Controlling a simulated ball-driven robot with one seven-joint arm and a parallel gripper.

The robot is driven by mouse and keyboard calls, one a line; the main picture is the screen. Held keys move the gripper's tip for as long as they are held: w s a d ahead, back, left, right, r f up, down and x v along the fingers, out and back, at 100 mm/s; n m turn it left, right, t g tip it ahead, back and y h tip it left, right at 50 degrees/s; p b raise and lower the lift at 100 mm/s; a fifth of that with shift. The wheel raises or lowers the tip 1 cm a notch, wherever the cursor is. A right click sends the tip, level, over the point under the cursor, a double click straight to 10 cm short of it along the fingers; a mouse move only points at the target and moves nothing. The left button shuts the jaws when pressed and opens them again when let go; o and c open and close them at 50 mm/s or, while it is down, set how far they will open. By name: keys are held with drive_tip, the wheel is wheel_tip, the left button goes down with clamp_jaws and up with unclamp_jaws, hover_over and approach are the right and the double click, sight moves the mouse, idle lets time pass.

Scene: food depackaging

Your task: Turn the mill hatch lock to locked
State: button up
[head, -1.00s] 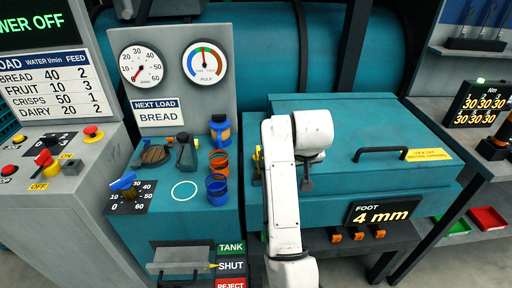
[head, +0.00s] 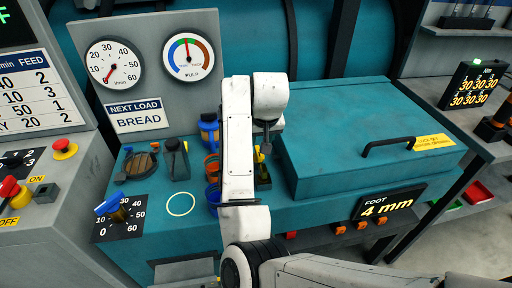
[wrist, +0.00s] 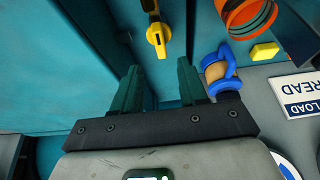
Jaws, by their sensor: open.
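The mill hatch lock (wrist: 157,36) is a small yellow lever on a dark mount in the wrist view, just beyond my fingertips. In the head view only a yellow bit of the lock (head: 259,157) shows beside my white arm. My gripper (wrist: 158,68) is open, with its two dark green fingers apart and nothing between them. The lever lines up with the gap and looks clear of both fingers. The teal mill hatch (head: 340,105) with its black handle (head: 400,145) looks closed.
A blue-banded jar (wrist: 222,72) sits close to the right finger in the wrist view, with an orange cup (wrist: 250,15) beyond it. A blue-handled dial (head: 115,210) stands at the left.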

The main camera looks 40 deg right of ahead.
drive_tip(key=x, duration=0.8)
drive_tip(key=shift+f, duration=0.2)
drive_tip(key=shift+c, duration=0.2)
clamp_jaws()
